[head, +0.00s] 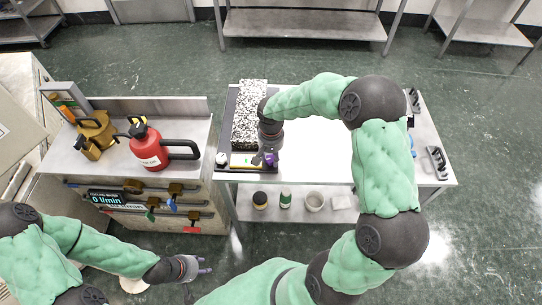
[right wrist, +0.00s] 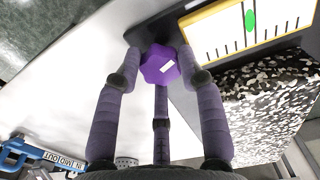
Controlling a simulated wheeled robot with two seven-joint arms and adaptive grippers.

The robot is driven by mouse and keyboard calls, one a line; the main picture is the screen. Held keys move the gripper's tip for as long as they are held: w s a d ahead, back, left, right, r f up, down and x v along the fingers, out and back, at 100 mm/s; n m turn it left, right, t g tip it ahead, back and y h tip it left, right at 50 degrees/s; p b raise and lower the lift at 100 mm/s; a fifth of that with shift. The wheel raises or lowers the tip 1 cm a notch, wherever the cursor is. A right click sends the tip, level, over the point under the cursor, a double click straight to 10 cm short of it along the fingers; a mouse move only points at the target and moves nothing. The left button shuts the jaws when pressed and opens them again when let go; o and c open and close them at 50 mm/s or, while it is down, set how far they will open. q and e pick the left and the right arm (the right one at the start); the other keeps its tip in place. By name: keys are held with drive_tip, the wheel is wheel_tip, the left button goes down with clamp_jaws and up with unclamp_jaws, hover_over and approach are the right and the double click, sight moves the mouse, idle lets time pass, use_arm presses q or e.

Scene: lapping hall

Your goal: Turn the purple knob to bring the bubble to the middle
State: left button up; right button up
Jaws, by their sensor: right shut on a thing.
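The purple knob (right wrist: 160,65) has a lobed edge and a small white mark, and sits at the end of a dark base. My right gripper (right wrist: 163,60) has its fingers closed around it. In the head view the knob (head: 271,158) shows partly beside my right gripper (head: 268,154). The green bubble (right wrist: 250,21) shows near the long middle line of the white, yellow-edged scale (right wrist: 225,36); the scale is cut off at the top of the right wrist view. My left gripper (head: 204,266) is open and empty, low in front of the bench.
A speckled block (head: 249,110) lies on the dark base on the white table (head: 320,165). A red canister (head: 148,148) and brass fittings (head: 95,130) stand on the left bench. Jars (head: 285,199) are on the lower shelf. The table's middle is clear.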

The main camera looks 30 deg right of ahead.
sight(271, 158)
drive_tip(key=o, duration=1.1)
drive_tip(key=shift+o, duration=0.2)
wheel_tip(271, 158, up, 12)
idle(0.3)
